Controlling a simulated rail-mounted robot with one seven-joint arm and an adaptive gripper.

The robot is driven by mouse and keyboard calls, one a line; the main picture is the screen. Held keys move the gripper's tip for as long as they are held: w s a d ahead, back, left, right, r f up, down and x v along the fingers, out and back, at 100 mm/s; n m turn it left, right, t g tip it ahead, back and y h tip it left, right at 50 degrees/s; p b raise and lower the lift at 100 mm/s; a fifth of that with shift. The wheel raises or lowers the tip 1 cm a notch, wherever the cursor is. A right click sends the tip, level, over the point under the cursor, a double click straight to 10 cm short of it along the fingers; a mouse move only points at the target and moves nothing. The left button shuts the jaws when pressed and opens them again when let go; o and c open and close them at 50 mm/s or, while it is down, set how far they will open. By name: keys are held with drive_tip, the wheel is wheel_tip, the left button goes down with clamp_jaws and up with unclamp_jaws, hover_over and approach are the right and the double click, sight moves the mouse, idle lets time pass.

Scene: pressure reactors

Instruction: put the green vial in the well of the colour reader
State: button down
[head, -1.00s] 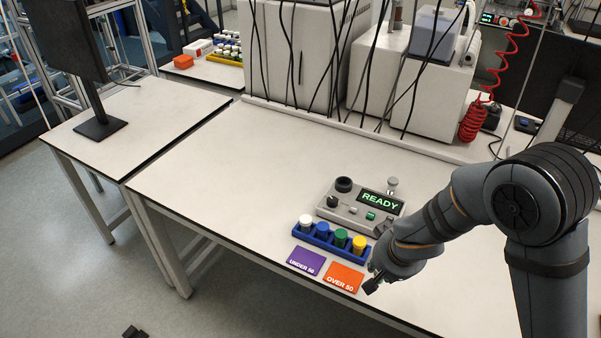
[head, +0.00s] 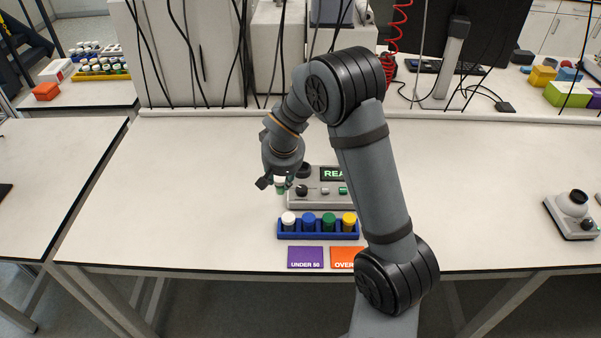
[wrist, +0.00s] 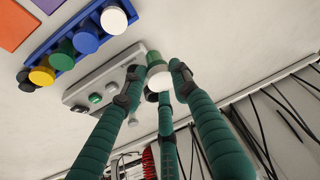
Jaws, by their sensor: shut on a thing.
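The green vial (head: 280,187) has a white cap and hangs about upright in my gripper (head: 277,183). In the wrist view the vial's white cap (wrist: 158,76) sits between my green fingers. The grey colour reader (head: 318,200) lies on the bench with a display partly hidden by my arm. Its dark round well (head: 303,170) is at the back left, partly behind my gripper. In the head view the vial shows to the left of the well and apart from it, by the reader's left edge. Its exact height is hard to tell.
A blue rack (head: 283,234) with white-, blue-, green- and yellow-capped vials stands in front of the reader. Purple (head: 305,257) and orange (head: 342,258) cards lie before it. The bench left of the reader is clear. Hanging black cables (head: 240,50) are at the back.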

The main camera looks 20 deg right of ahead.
drive_tip(key=w+d+r+m, duration=0.15)
drive_tip(key=w+d, duration=0.25)
drive_tip(key=d, duration=0.4)
drive_tip(key=w+d+r+h, duration=0.1)
drive_tip(key=w+d+r, duration=0.15)
drive_tip(key=d, duration=0.45)
drive_tip(key=w+d+r+m, duration=0.1)
drive_tip(key=w+d, duration=0.4)
drive_tip(key=d, duration=0.3)
drive_tip(key=a+f+p, duration=0.1)
drive_tip(key=a+f, duration=0.2)
drive_tip(key=s+a+f+p, duration=0.1)
drive_tip(key=a+f, duration=0.2)
drive_tip(key=a, duration=0.1)
drive_tip(key=a+f+p, duration=0.1)
drive_tip(key=a+f, duration=0.3)
drive_tip(key=shift+s+a+p, duration=0.2)
drive_tip(key=shift+p, duration=0.15)
drive_tip(key=shift+f, duration=0.25)
drive_tip(key=shift+f+b, duration=0.15)
drive_tip(key=shift+b, duration=0.15)
drive_tip(key=c, duration=1.3)
unclamp_jaws()
drive_tip(key=shift+c, duration=0.2)
